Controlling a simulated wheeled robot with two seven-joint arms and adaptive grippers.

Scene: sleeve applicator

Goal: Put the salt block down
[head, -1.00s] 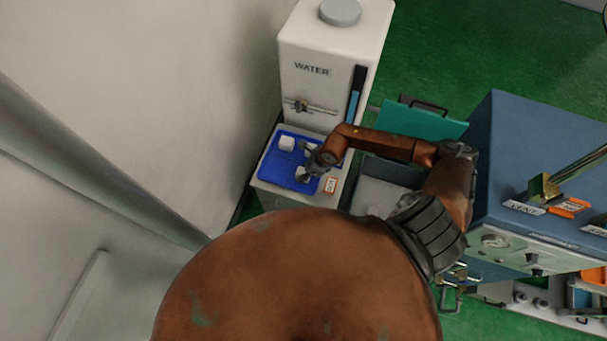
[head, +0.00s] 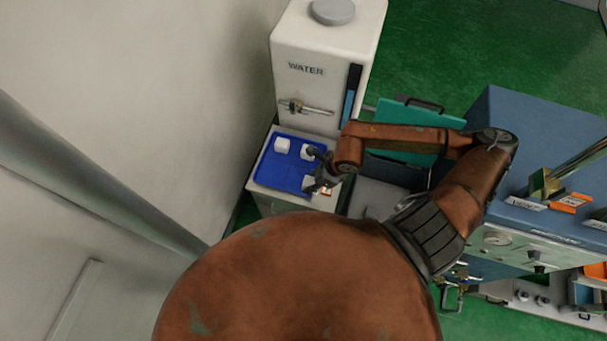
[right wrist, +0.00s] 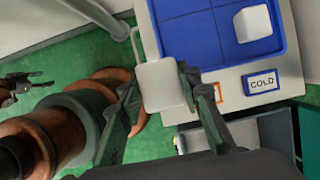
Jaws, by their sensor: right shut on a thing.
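The salt block (right wrist: 162,84) is a small white cube, held between the two dark fingers of my right gripper (right wrist: 160,95) in the right wrist view. In the head view, my right gripper (head: 318,178) is over the lower right edge of the blue tray (head: 272,178), where its fingers partly hide the block. The tray also shows in the right wrist view (right wrist: 185,35), beyond the held block. A dark shape like my left gripper (right wrist: 22,87) shows at the left edge of the right wrist view, too small to read its jaws.
Two other white blocks (head: 282,145) (head: 307,152) stand on the tray's upper part. The white water dispenser (head: 325,90) rises behind it. A COLD label (right wrist: 262,83) is beside the tray. A blue machine (head: 500,150) and a teal lid (head: 410,122) are to the right.

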